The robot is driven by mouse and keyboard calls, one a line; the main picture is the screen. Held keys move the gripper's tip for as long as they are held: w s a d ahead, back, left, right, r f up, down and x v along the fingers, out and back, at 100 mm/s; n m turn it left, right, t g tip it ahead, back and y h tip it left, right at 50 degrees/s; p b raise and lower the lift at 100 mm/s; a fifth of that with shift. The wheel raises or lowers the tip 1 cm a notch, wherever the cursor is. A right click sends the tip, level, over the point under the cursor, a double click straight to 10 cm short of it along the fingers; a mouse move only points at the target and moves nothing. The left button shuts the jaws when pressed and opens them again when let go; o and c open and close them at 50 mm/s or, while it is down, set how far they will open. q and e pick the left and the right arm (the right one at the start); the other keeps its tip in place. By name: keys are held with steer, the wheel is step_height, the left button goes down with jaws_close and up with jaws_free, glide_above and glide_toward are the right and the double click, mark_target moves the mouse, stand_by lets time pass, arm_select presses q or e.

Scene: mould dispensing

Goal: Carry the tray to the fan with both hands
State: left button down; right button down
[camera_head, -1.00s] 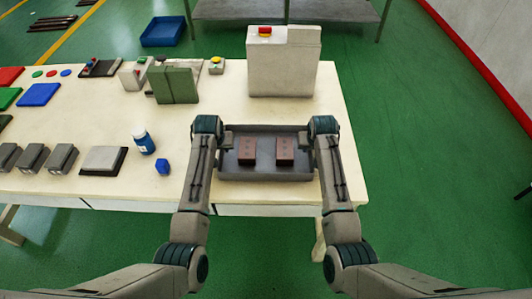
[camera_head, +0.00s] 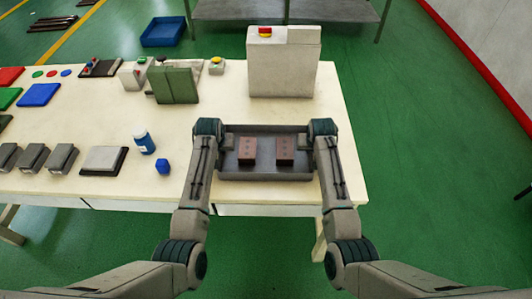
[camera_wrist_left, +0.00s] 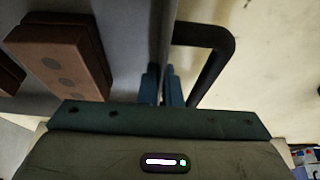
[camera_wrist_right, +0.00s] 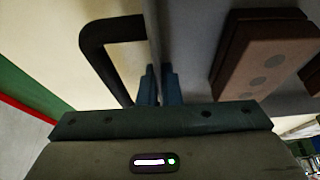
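The grey tray (camera_head: 265,174) sits at the front right of the table and holds two reddish-brown blocks (camera_head: 246,150) (camera_head: 285,149) side by side. My left gripper (camera_head: 228,142) is at its left side and my right gripper (camera_head: 308,142) at its right side. In the left wrist view the blue fingers (camera_wrist_left: 161,82) are closed on the tray's wall beside a dark handle (camera_wrist_left: 213,45). In the right wrist view the fingers (camera_wrist_right: 160,82) grip the opposite wall beside another handle (camera_wrist_right: 98,50). A tall pale box (camera_head: 283,70) with a red button stands behind the tray, possibly the fan.
The pale table (camera_head: 205,90) is clear between tray and tall box. A green block (camera_head: 175,85) stands left of that box. A blue-capped bottle (camera_head: 145,142), a small blue piece (camera_head: 162,167) and a grey pad (camera_head: 103,159) lie left of my left arm.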

arm_select(q)
steer(key=shift+w+r, duration=0.1)
steer(key=shift+r, duration=0.15)
arm_select(e)
steer(key=shift+w+r, duration=0.1)
steer(key=shift+r, duration=0.15)
